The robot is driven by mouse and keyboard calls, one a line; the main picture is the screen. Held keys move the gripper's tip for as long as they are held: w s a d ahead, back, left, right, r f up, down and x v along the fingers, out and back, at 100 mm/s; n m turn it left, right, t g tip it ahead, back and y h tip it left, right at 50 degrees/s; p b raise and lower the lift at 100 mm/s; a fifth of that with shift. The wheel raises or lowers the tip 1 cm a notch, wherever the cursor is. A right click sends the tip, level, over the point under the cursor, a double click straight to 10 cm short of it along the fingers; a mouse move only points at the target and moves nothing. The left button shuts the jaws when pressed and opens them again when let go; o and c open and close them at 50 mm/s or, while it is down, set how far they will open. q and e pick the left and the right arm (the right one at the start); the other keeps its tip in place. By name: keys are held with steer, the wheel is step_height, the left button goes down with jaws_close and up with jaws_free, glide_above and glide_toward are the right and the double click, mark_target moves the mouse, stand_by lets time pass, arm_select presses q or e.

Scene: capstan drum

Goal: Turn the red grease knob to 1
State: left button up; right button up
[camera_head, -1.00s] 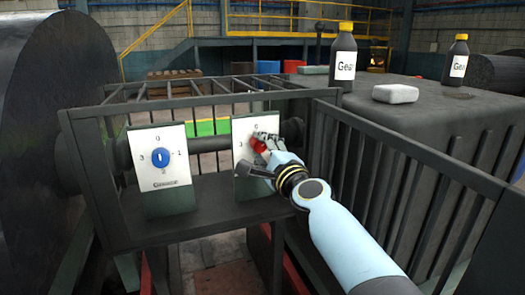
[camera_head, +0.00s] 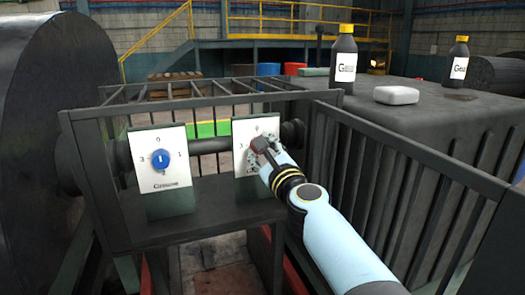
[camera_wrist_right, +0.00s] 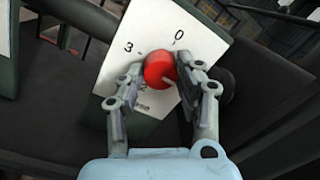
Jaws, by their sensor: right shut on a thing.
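The red knob (camera_head: 257,145) sits on the right white dial plate (camera_head: 244,128) and also shows in the wrist view (camera_wrist_right: 160,68). My right gripper (camera_head: 260,152) is at the knob. In the wrist view its two fingers (camera_wrist_right: 158,78) stand on either side of the knob and are shut on it. The plate looks tilted there, with 3 and 0 readable. A short pale mark on the knob points to the lower right, opposite the 3. The 1 is hidden by a finger. The left gripper is not in view.
A blue knob (camera_head: 160,159) with an upright white mark is on the left plate (camera_head: 172,139). Dark railings (camera_head: 390,190) stand to the right. Two labelled bottles (camera_head: 343,62) and a white block (camera_head: 396,95) are on the dark box (camera_head: 430,120). A large drum (camera_head: 35,130) fills the left.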

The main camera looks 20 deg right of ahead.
steer(key=shift+f, duration=0.1)
stand_by(0.3)
steer(key=o, duration=1.2)
steer(key=shift+c, duration=0.2)
steer(key=shift+s, duration=0.1)
steer(key=s, duration=1.1)
steer(key=shift+s+d+f, duration=0.2)
steer(key=shift+s+f, duration=0.2)
steer(key=shift+f, duration=0.05)
